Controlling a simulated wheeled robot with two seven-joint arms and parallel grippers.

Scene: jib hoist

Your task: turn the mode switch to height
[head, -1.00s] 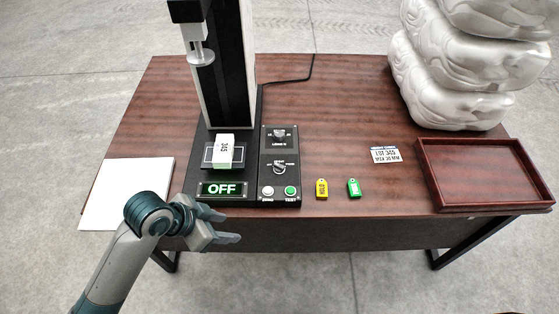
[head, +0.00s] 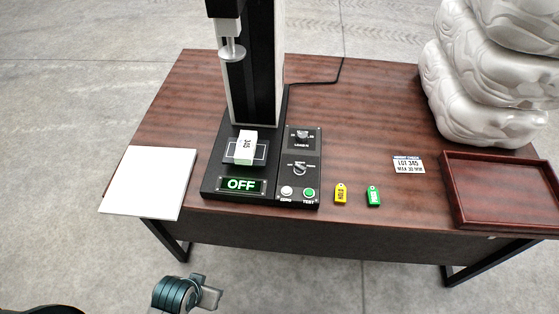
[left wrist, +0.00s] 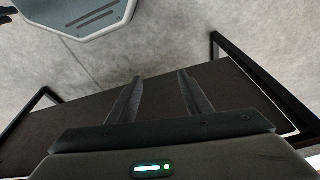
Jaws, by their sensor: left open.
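The mode switch (head: 299,168) is a dark rotary knob on the black control panel, beside the tester. A second knob (head: 302,134) sits above it, with a white button (head: 287,191) and a green button (head: 309,193) below. The display (head: 240,185) reads OFF in green. My left gripper (head: 214,292) is in front of the table and below its front edge, away from the panel. In the left wrist view its two fingers (left wrist: 160,88) are apart with nothing between them. My right gripper is not in view.
A small white box labelled 345 (head: 245,147) sits on the tester plate. A yellow tag (head: 340,194), a green tag (head: 374,196), a label card (head: 408,165) and a wooden tray (head: 458,212) lie to the right.

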